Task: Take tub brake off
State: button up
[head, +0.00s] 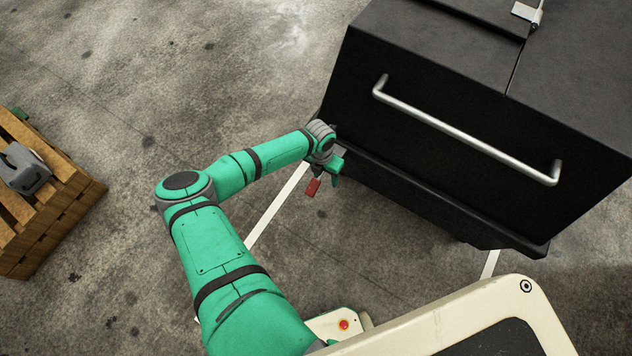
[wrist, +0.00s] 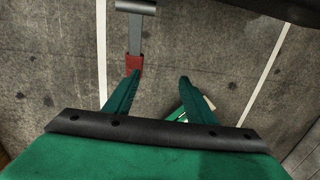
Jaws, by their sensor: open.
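The tub (head: 430,150) is a large black bin with a metal bar handle (head: 465,132), at the upper right of the head view. Its brake lever is a grey arm with a red end (wrist: 134,64), at the upper left of the wrist view. The red end also shows in the head view (head: 313,186), low beside the tub's near left corner. My gripper (wrist: 157,79) is open and empty. The red end lies just beyond the left fingertip, not centred between the fingers. I cannot tell whether finger and lever touch. My gripper (head: 332,166) is partly hidden in the head view.
A wooden pallet (head: 45,215) with a grey object (head: 22,168) on it stands at the far left. White lines (head: 278,207) mark the concrete floor. The tub's dark lower edge overhangs close to my wrist. The floor between pallet and tub is clear.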

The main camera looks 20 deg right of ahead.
aim_at(312, 186)
jog(key=w+a+y, duration=0.1)
jog(key=w+a, duration=0.2)
jog(key=a, duration=0.1)
jog(key=shift+t, duration=0.3)
notch_tip(312, 186, down, 10)
jog(key=shift+r, duration=0.15)
jog(key=shift+s+f, duration=0.1)
jog(key=shift+f, duration=0.5)
jog(key=shift+c, duration=0.6)
grip_shut()
jog(key=shift+r, duration=0.15)
